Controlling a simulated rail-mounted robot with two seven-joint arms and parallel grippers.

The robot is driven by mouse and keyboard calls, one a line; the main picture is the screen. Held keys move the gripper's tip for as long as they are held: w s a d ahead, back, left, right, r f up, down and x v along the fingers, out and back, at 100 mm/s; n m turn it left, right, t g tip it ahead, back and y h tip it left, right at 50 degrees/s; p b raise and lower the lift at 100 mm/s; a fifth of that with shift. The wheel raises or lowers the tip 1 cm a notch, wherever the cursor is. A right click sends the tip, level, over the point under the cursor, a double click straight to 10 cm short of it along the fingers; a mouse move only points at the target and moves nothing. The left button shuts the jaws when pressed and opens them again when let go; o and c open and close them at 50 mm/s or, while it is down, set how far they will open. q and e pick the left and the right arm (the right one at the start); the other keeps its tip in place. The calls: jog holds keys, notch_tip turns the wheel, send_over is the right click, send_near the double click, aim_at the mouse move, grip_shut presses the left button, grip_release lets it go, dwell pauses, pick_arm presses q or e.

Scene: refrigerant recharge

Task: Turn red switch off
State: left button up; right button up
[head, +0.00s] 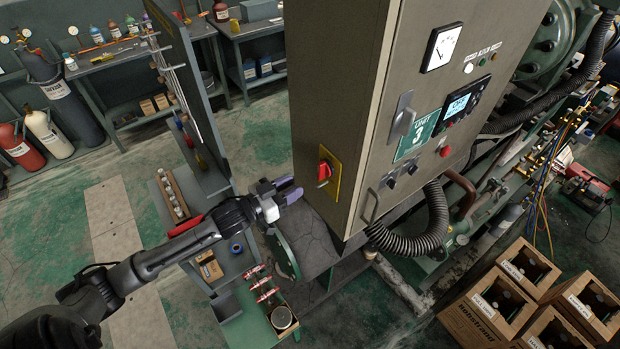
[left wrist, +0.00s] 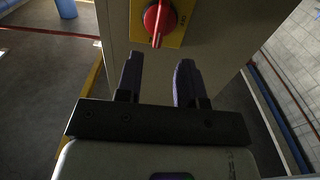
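The red switch (head: 324,172) is a rotary handle on a yellow plate (head: 331,176), on the left side face of the grey control cabinet (head: 350,90). In the left wrist view the red switch (left wrist: 158,20) is at the top, with its handle pointing roughly up and down. My left gripper (head: 290,188) is just left of and slightly below the switch, apart from it. In the left wrist view its two dark fingers (left wrist: 158,80) are spread with nothing between them, below the switch. My right gripper is in neither view.
The cabinet front carries a door handle (head: 402,116), a display (head: 460,103) and a red button (head: 445,151). A black corrugated hose (head: 425,235) hangs beneath it. A tool cart (head: 250,290) stands below my left arm. Cardboard boxes (head: 500,300) stand at lower right.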

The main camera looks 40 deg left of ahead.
aim_at(318, 173)
pick_arm(q)
jog(key=b+x, duration=0.2)
jog(key=x, duration=0.4)
jog(key=shift+w+d+b, duration=0.15)
jog(key=shift+w+b, duration=0.15)
jog(key=shift+w, duration=0.05)
jog(key=shift+c, duration=0.9)
jog(key=shift+s, duration=0.15)
grip_shut()
jog(key=shift+r+n+p, duration=0.1)
jog(key=shift+n+p, duration=0.5)
jog(key=shift+p, duration=0.2)
jog(key=shift+n+p, duration=0.95)
jog(key=shift+n, duration=0.15)
jog(key=shift+n+p, duration=0.3)
jog(key=shift+n, duration=0.2)
